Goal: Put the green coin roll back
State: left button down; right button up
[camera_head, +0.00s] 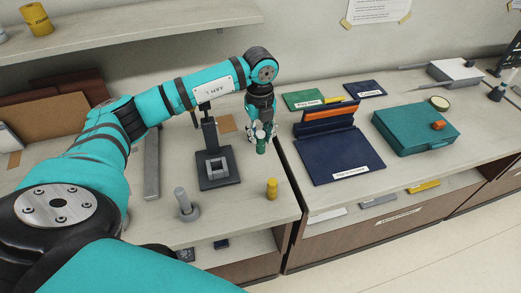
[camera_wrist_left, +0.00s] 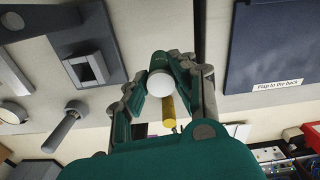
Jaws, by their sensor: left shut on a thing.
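The green coin roll (camera_head: 261,147) hangs upright in my left gripper (camera_head: 262,130), above the counter near the gap between the two counter sections. In the left wrist view the roll (camera_wrist_left: 160,83) shows its pale round end between the fingertips of my left gripper (camera_wrist_left: 161,75), which are shut on it. A yellow roll (camera_head: 272,188) stands on the counter in front of it, and shows below it in the wrist view (camera_wrist_left: 168,112). A dark stand with a square grey socket (camera_head: 217,169) is left of the gripper. My right gripper is not in view.
A grey post on a round base (camera_head: 184,202) stands near the front edge. Right of the gap lie a navy folder labelled "Flap to the back" (camera_head: 340,155), a teal case (camera_head: 415,127) and a green mat (camera_head: 303,99). A shelf (camera_head: 150,33) runs above the back left.

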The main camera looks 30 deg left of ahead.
aim_at(260, 148)
pick_arm(q)
notch_tip(260, 148, down, 6)
jog(key=shift+r+p, duration=0.2)
jog(key=shift+p, duration=0.45)
jog(key=shift+f, duration=0.1)
jog(key=shift+f, duration=0.15)
jog(key=c, duration=1.1)
grip_release()
